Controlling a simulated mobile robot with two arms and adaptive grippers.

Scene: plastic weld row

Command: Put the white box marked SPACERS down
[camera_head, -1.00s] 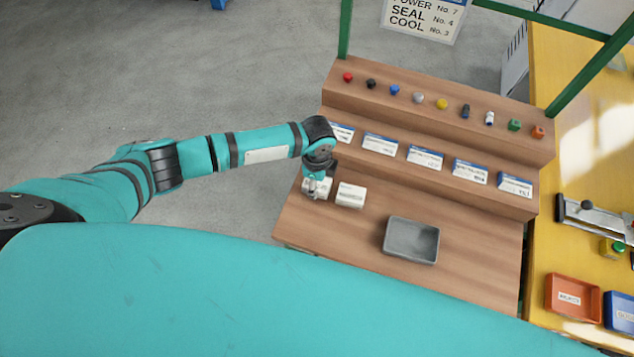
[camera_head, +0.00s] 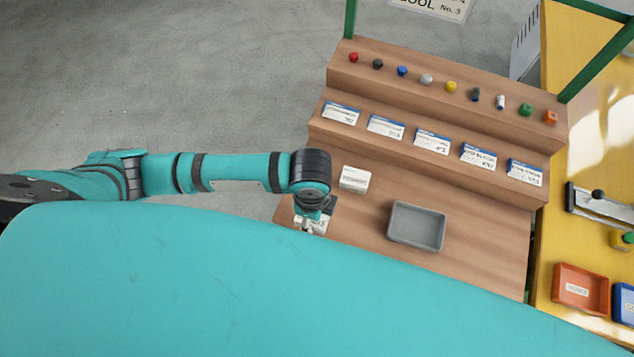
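My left gripper (camera_head: 310,222) is low over the front left of the wooden bench (camera_head: 470,262). A white box (camera_head: 322,222) with dark print is at its fingers, partly hidden by the gripper. The gripper appears shut on it; the print is too small to read. I cannot tell whether the box touches the bench. A second white box (camera_head: 355,179) with a printed label stands on the bench, behind and right of the gripper, apart from it. My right gripper is not in view.
A grey tray (camera_head: 417,226) stands right of the boxes. Label cards (camera_head: 386,127) line the lower step and coloured pieces (camera_head: 451,87) the upper step. A yellow table with an orange tray (camera_head: 580,289) is at the right. Bare bench surrounds the grey tray.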

